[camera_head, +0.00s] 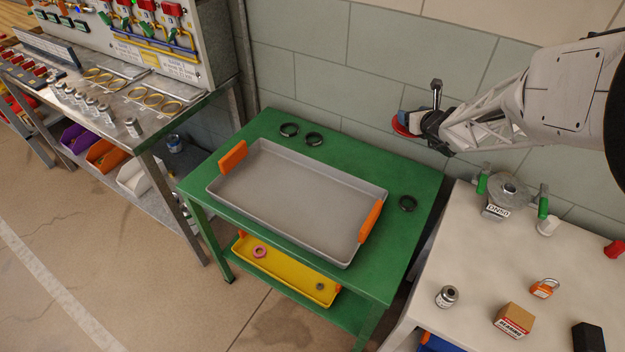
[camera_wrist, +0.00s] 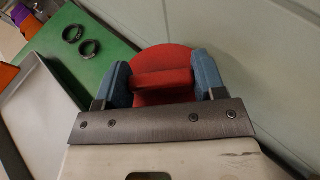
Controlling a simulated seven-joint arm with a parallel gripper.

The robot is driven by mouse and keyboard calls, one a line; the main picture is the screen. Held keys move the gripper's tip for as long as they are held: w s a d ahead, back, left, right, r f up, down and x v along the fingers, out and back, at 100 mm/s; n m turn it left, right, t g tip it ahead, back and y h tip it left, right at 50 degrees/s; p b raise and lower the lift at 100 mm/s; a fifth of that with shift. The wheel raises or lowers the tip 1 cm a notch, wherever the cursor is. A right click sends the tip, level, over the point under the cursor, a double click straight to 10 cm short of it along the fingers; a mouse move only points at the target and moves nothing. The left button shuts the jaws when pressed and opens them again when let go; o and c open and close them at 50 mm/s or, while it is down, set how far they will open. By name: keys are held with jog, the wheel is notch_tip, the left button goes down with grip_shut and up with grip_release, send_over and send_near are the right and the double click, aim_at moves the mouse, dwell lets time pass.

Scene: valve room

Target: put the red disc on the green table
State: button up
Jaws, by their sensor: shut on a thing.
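My gripper (camera_wrist: 165,82) is shut on the red disc (camera_wrist: 165,56), with its blue fingers on either side of the disc's raised red bar. In the head view the red disc (camera_head: 402,128) shows at the tip of my gripper (camera_head: 415,122), partly hidden by it. The gripper holds the disc in the air, by the back wall and near the right back part of the green table (camera_head: 420,178). The green table also shows at the left in the wrist view (camera_wrist: 100,68).
A grey tray (camera_head: 290,193) with orange handles covers much of the green table. A white table (camera_head: 470,250) with a valve (camera_head: 510,190) stands at the right.

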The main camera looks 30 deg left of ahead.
jog(key=s+a+f+n+g+y, duration=0.1)
jog(key=s+a+f+n+g, duration=0.1)
jog(key=a, duration=0.7)
jog(key=s+a+f+n+g+y, duration=0.1)
jog(key=a+f, duration=0.3)
jog(key=a, duration=0.6)
jog(key=shift+s+a+f+n+g+y, duration=0.15)
jog(key=shift+s+a+n+g+y, duration=0.2)
jog(key=shift+n+g+y, duration=0.3)
jog(key=shift+f, duration=0.1)
send_over(343, 152)
jog(key=shift+a+f, duration=0.1)
jog(key=shift+f, duration=2.95)
jog(key=shift+f, duration=0.1)
jog(key=shift+f, duration=1.8)
jog(key=shift+f, duration=0.15)
jog(key=o, duration=1.2)
